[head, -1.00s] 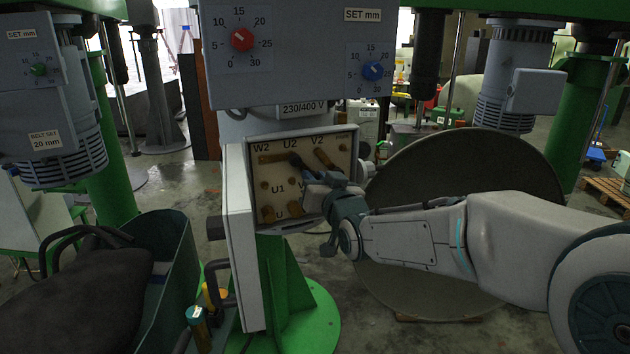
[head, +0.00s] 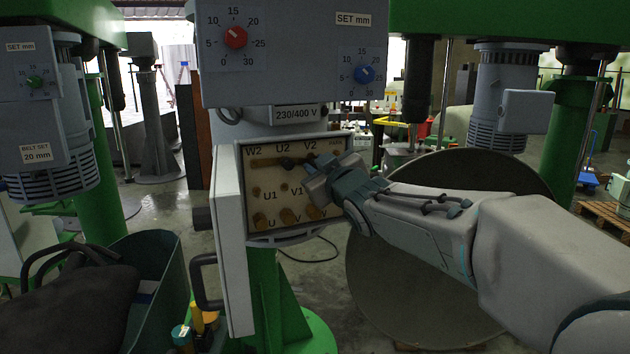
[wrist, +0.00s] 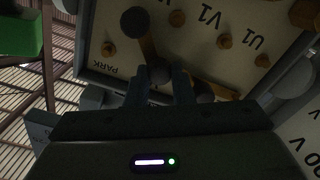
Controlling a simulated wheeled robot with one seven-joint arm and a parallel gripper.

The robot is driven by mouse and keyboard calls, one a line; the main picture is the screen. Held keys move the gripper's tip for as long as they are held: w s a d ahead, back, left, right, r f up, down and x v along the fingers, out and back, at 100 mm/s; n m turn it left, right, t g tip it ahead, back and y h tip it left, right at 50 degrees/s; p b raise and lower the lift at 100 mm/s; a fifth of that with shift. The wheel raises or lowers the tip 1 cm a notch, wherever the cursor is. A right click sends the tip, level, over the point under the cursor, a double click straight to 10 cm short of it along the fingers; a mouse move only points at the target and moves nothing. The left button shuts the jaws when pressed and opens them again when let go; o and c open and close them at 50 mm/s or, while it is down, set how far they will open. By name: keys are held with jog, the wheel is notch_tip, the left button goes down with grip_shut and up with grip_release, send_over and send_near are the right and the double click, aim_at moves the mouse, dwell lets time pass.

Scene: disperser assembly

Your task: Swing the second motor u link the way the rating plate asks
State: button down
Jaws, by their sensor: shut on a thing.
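The open terminal board (head: 249,190) has a top row marked W2, U2, V2 and PARK, with brass posts below. One brass link (head: 266,161) lies level from W2 to U2, with a dark knob (head: 287,162) at its U2 end. My gripper (head: 318,175) covers the board's right part. In the wrist view, upside down, my gripper (wrist: 161,84) is shut on a dark knob (wrist: 158,72) of a second brass link (wrist: 147,46). Another dark knob (wrist: 135,21) tops that link's far end. The rating plate (head: 297,114) reads 230/400 V.
The box's white door (head: 230,235) stands open at the left. A grey panel (head: 290,60) with red and blue dials overhangs the board. A teal bin (head: 150,290) stands lower left, and a large round disc (head: 430,290) is behind my arm.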

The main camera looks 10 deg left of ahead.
jog(key=shift+r+n, duration=0.4)
jog(key=shift+n, duration=0.5)
jog(key=c, duration=1.3)
grip_release()
jog(key=shift+r, duration=0.1)
jog(key=shift+o, duration=0.2)
jog(key=shift+s+d, duration=0.1)
jog(key=v, duration=1.3)
jog(key=shift+s+d+p, duration=0.2)
jog(key=shift+s+p, duration=0.05)
jog(key=shift+p, duration=0.15)
